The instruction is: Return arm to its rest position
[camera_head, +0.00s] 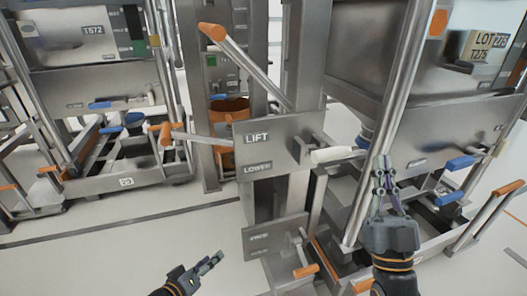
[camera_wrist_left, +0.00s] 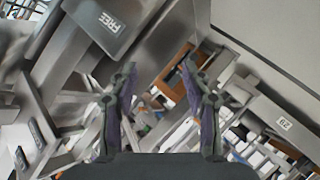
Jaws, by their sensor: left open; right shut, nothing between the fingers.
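My left gripper (camera_head: 214,262) is low in the head view, over the pale floor, apart from the machine. In the left wrist view its two fingers (camera_wrist_left: 160,95) are spread with nothing between them. My right gripper (camera_head: 384,168) points up at the right of the head view, its fingers together and empty. It appears just right of a white-handled lever (camera_head: 338,154) on the panel marked LIFT and LOWER (camera_head: 262,146). I cannot tell the depth gap between this gripper and the lever.
A lower panel (camera_head: 274,238) with an orange-tipped lever (camera_head: 306,271) stands right of my left gripper. A metal bin marked T275 (camera_head: 470,98) and a slanted post stand around my right gripper. Another bin station (camera_head: 95,75) is at the left. Floor (camera_head: 110,250) at lower left is clear.

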